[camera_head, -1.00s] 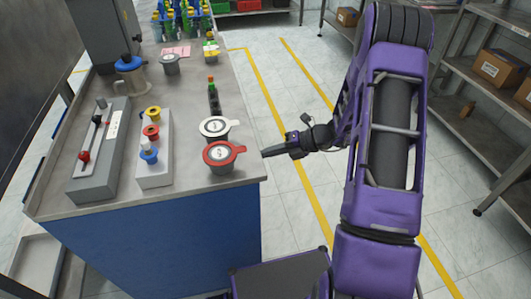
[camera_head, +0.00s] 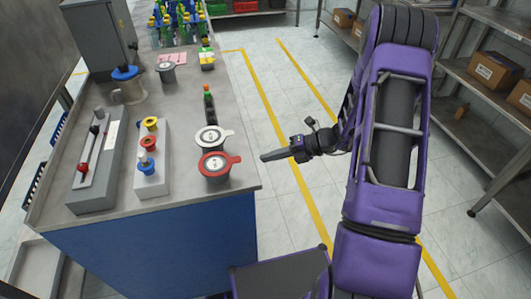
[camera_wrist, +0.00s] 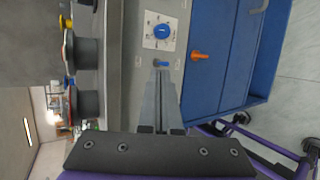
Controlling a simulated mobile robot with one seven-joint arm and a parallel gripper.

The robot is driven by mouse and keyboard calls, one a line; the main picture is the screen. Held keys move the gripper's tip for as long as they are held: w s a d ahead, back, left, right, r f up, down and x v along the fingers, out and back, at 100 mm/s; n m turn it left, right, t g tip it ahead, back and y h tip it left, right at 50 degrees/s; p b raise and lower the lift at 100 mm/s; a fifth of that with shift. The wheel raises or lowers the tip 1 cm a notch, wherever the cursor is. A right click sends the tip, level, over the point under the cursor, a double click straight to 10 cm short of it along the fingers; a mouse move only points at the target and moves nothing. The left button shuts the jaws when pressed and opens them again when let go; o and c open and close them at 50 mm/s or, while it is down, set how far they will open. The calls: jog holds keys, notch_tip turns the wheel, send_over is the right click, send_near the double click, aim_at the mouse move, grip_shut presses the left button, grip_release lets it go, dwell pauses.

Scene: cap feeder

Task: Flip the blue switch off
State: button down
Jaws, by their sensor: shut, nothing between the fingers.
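A small blue switch lever (camera_wrist: 162,64) stands on the grey side panel in the wrist view. A round blue knob (camera_wrist: 162,31) on a white plate is just above it there. My gripper (camera_wrist: 160,75) is shut and empty. Its fingertips point at the small blue lever and end just short of it or at it; I cannot tell whether they touch. In the head view my gripper (camera_head: 265,157) is beside the right edge of the counter. The panel with the blue switch is hidden in the head view.
An orange handle (camera_wrist: 200,56) sits on the blue cabinet front (camera_wrist: 221,50) beside the panel. On the counter (camera_head: 190,192), a red-lidded pot (camera_head: 213,165) and a white-lidded pot (camera_head: 209,137) stand near that edge. The floor right of the counter is open.

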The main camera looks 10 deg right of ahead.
jog(key=d+f+v, duration=0.1)
jog(key=f+v, duration=0.1)
jog(key=v, duration=0.9)
jog(key=shift+p, duration=0.3)
jog(key=shift+f, duration=0.1)
